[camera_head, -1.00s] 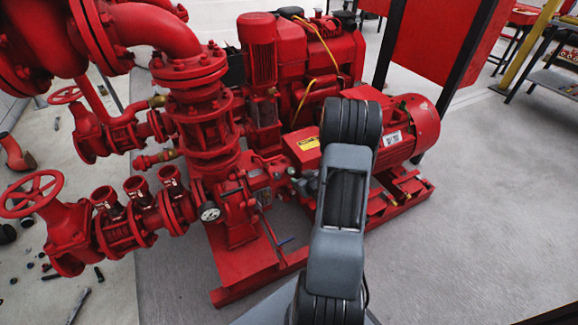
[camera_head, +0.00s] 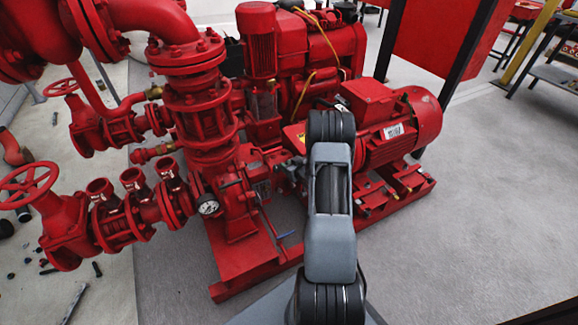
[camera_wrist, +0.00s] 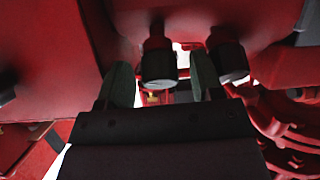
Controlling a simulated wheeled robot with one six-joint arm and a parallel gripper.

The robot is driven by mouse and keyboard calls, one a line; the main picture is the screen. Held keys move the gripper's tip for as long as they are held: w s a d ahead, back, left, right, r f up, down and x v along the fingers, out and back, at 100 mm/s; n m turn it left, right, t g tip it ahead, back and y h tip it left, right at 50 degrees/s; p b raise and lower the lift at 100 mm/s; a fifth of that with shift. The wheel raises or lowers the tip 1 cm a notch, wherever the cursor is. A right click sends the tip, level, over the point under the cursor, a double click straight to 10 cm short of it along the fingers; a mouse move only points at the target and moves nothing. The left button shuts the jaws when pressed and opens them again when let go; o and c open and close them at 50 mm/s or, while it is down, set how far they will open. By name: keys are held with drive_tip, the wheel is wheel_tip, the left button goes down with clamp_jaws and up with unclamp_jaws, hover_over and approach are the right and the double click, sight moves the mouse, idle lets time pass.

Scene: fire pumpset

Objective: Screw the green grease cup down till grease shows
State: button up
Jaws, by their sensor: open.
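In the wrist view my gripper (camera_wrist: 160,64) points up the picture with its two dark greenish fingers apart. A dark cup with a pale lower rim (camera_wrist: 158,70) hangs below a red part, between the fingers. I see a gap on each side of it, and no clear contact. A second dark cup (camera_wrist: 229,62) sits just right of the right finger. The light is dim, and I cannot tell which cup is green. No grease can be made out. In the head view my arm covers much of the area by the pump shaft, and the cups cannot be made out there.
The red pump (camera_head: 235,205) with its gauge (camera_head: 208,207) is left of my arm, and the red motor (camera_head: 400,125) is right of it. A blue-handled lever (camera_head: 287,234) sticks out low at the front. Open grey floor (camera_head: 480,210) lies on the right.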

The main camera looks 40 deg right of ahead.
drive_tip(key=shift+x, duration=0.8)
drive_tip(key=shift+c, duration=0.2)
drive_tip(key=c, duration=0.9)
drive_tip(key=m+h, duration=0.1)
drive_tip(key=m, duration=0.3)
drive_tip(key=m+g+h, duration=0.1)
drive_tip(key=m+h, duration=0.1)
drive_tip(key=m, duration=0.2)
drive_tip(key=shift+b, duration=0.35)
drive_tip(key=m+g, duration=0.1)
drive_tip(key=m, duration=0.2)
drive_tip(key=m+g+h, duration=0.1)
drive_tip(key=m, duration=0.2)
drive_tip(key=shift+d+h, duration=0.1)
drive_tip(key=shift+h, duration=0.2)
drive_tip(key=shift+m, duration=0.4)
